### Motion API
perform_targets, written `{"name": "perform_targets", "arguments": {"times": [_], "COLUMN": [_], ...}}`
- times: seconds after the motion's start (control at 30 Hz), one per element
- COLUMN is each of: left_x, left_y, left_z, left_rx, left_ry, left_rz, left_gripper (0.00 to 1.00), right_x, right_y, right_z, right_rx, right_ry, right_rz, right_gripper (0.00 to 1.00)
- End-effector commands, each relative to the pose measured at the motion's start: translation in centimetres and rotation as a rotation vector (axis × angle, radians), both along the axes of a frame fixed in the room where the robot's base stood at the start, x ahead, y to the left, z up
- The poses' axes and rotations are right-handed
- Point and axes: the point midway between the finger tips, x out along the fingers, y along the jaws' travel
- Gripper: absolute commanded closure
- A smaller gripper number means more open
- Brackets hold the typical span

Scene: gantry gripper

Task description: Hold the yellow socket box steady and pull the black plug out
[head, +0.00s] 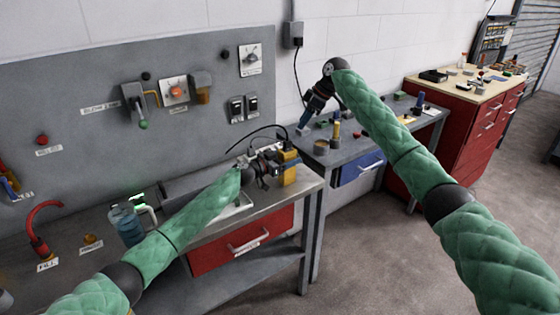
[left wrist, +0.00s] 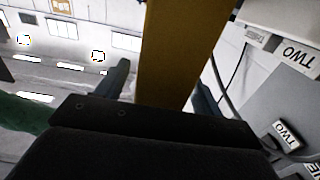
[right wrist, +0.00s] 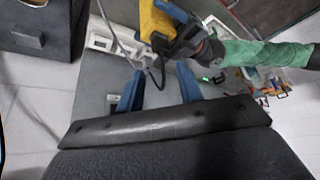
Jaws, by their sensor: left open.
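The yellow socket box (head: 288,174) stands upright near the right end of the grey workbench. A dark piece, seemingly the black plug (head: 287,146), is at its top, with a black cable arching left. My left gripper (head: 279,166) is at the box with its jaws open. In the left wrist view the yellow box (left wrist: 172,55) stands between the fingers; contact cannot be told. My right gripper (head: 303,127) is open and empty, raised to the right of the box and apart from it.
A grey panel (head: 70,90) with switches rises behind the workbench. A second bench with a blue drawer (head: 360,167) and small items stands to the right. A blue bottle (head: 127,226) and a red hook-shaped item (head: 38,245) are on the left.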

Motion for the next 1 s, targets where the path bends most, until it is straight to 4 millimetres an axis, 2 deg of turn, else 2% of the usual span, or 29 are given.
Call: {"name": "perform_targets", "arguments": {"times": [0.2,0.5,0.77,0.83,0.93,1.0], "left_x": [0.9,0.9,0.9,0.9,0.9,0.9], "left_y": [-1.1,-1.3,-1.2,-1.2,-1.2,-1.2], "left_z": [0.0,0.0,0.0,0.0,0.0,0.0], "left_rx": [0.001,0.000,0.000,0.000,0.000,0.001], "left_ry": [0.000,0.000,0.000,0.000,0.000,0.001], "left_rz": [0.001,0.001,0.001,0.001,0.001,0.001], "left_gripper": [0.33,0.33,0.84,0.84,0.84,0.84], "right_x": [0.0,0.0,0.0,0.0,0.2,0.3], "right_y": [0.0,0.0,0.0,0.0,0.0,0.4], "right_z": [0.0,0.0,0.0,0.0,0.8,2.1], "right_rx": [0.000,0.000,0.000,0.000,0.001,0.002], "right_ry": [0.000,0.000,0.000,0.000,-0.009,-0.021], "right_rz": [0.000,0.000,0.000,0.000,0.000,0.005], "right_gripper": [0.64,0.64,0.64,0.57,0.57,0.57]}}
